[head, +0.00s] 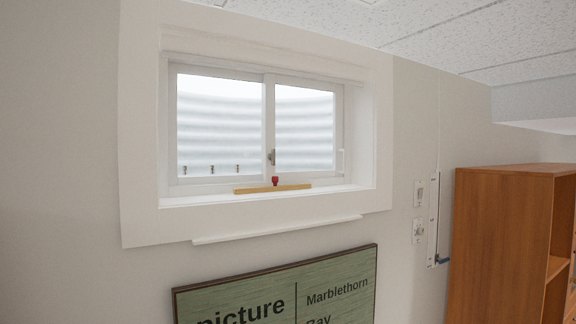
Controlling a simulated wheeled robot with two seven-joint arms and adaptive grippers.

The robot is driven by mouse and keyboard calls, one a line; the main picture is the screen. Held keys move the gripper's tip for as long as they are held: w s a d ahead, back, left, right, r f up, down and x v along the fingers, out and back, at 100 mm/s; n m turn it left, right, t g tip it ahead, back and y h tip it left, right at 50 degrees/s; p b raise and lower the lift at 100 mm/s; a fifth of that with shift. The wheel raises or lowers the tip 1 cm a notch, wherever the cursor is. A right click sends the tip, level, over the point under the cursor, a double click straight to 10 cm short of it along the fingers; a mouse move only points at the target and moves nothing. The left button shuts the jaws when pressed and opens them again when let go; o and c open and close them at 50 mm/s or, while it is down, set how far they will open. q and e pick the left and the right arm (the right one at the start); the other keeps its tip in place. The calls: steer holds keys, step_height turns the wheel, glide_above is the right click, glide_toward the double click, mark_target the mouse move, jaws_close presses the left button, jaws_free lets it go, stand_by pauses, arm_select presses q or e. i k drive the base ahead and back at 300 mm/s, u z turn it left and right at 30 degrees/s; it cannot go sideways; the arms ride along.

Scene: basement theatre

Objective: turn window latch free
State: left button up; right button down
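The window (220,125) is a white-framed two-pane slider set deep in the wall. A small grey latch (271,157) sits on the upright meeting rail between the two panes. It looks upright, but it is too small to tell whether it is locked or turned free. A yellow-tan bar (255,189) lies along the bottom of the frame, with a small red knob (275,181) on it. Neither of my grippers is in view.
A white sill (330,192) runs below the window and a thin white ledge (280,229) is under it. A green sign (230,290) hangs below.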

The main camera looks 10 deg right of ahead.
mark_target(271, 157)
steer(key=k, duration=0.55)
steer(key=z, duration=0.55)
steer(key=i, duration=1)
steer(key=u, duration=0.5)
